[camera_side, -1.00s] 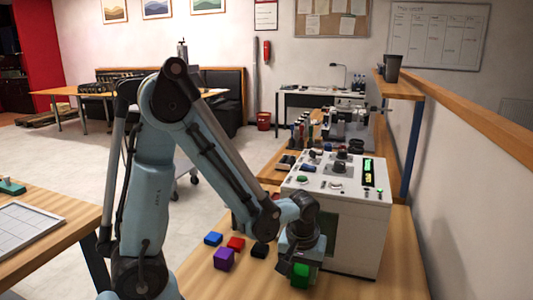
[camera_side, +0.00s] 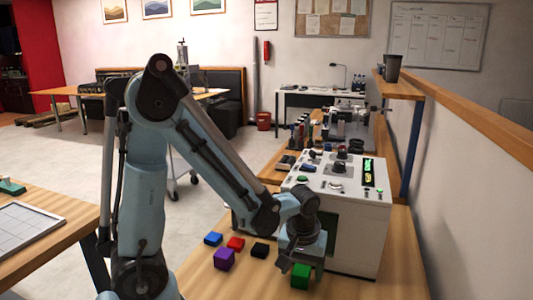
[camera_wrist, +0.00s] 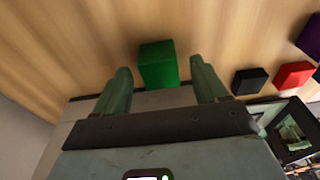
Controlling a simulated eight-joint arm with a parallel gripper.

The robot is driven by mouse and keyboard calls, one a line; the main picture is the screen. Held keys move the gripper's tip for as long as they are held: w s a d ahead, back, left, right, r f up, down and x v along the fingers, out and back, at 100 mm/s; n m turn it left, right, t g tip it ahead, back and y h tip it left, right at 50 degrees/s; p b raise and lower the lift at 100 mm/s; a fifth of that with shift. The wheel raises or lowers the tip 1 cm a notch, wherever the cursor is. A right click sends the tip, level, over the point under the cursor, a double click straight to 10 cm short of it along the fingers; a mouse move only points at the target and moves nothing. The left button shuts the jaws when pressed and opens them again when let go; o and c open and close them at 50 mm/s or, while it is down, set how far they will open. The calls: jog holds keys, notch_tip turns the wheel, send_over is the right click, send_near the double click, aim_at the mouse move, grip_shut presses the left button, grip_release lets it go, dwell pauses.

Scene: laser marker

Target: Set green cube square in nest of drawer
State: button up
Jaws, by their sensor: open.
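The green cube (camera_side: 301,277) sits on the wooden table in front of the white machine. In the wrist view the green cube (camera_wrist: 158,65) lies between and slightly beyond my two fingertips, with gaps on both sides. My gripper (camera_wrist: 160,76) is open and empty. In the side view my gripper (camera_side: 296,262) is just above and behind the cube, its fingers partly hidden. A dark-framed opening with a pale, greenish inside, apparently the drawer (camera_wrist: 296,130), shows at the lower right of the wrist view. In the side view my arm largely hides that area.
A purple cube (camera_side: 224,258), a blue block (camera_side: 213,239), a red block (camera_side: 236,243) and a black block (camera_side: 260,250) lie left of the green cube. The white machine (camera_side: 350,237) stands close behind my gripper. The table front right of the cube is clear.

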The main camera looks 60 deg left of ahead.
aim_at(300, 276)
notch_tip(300, 276, up, 12)
jog(key=s+d+m+t+h, duration=0.1)
jog(key=s+d+m+t, duration=0.1)
jog(key=m, duration=0.4)
jog(key=shift+s+d+f+m+t, duration=0.15)
jog(key=shift+s+d+m+t, duration=0.25)
jog(key=shift+t, duration=0.8)
jog(key=shift+d+m+t, duration=0.25)
jog(key=shift+m+t, duration=0.35)
jog(key=shift+m, duration=0.5)
jog(key=c, duration=0.3)
